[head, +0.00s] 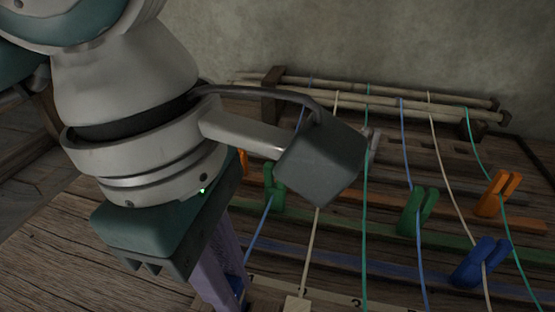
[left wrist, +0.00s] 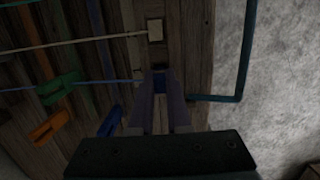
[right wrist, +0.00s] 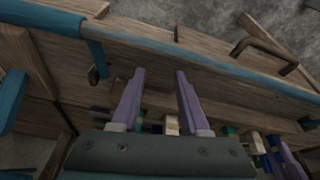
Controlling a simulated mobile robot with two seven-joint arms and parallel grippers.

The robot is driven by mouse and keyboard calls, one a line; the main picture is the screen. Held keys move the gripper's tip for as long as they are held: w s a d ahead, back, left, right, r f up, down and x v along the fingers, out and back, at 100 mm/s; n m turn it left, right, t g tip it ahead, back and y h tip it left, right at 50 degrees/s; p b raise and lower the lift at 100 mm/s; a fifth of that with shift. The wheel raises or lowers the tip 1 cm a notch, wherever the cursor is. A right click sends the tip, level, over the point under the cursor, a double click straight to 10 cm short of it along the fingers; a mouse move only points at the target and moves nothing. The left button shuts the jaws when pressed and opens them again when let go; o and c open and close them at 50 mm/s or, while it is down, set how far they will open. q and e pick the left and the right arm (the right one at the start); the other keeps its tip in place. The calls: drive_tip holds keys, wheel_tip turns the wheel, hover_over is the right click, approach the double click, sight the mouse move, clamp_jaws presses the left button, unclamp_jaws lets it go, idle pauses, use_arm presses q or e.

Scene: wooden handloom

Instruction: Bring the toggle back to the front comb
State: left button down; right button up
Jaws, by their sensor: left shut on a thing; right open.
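My left gripper (head: 222,285) is shut on a blue toggle (head: 240,287), near the numbered front comb (head: 330,297). In the left wrist view the toggle (left wrist: 159,82) sits between the fingertips, with a blue cord (left wrist: 100,84) running from it to the left. Whether the toggle is seated in the comb cannot be told; my fingers partly hide it. A cream toggle (head: 297,303) on a cream cord is beside it. My right gripper (right wrist: 160,75) is open and empty, in front of the loom's wooden beam in the right wrist view.
Green clips (head: 417,210), orange clips (head: 497,193) and a blue clip (head: 482,262) stand among the taut cords. Rods (head: 400,104) lie along the back. A teal bar (left wrist: 243,60) stands near my left gripper. My left arm covers the left of the head view.

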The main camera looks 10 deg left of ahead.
use_arm(q)
drive_tip(key=shift+s+f+b, duration=0.1)
drive_tip(key=shift+f+b, duration=0.2)
drive_tip(key=shift+f, duration=0.25)
use_arm(e)
drive_tip(key=shift+f, duration=0.25)
use_arm(q)
drive_tip(key=c, duration=0.8)
unclamp_jaws()
drive_tip(key=shift+r, duration=0.15)
use_arm(e)
drive_tip(key=shift+r, duration=0.1)
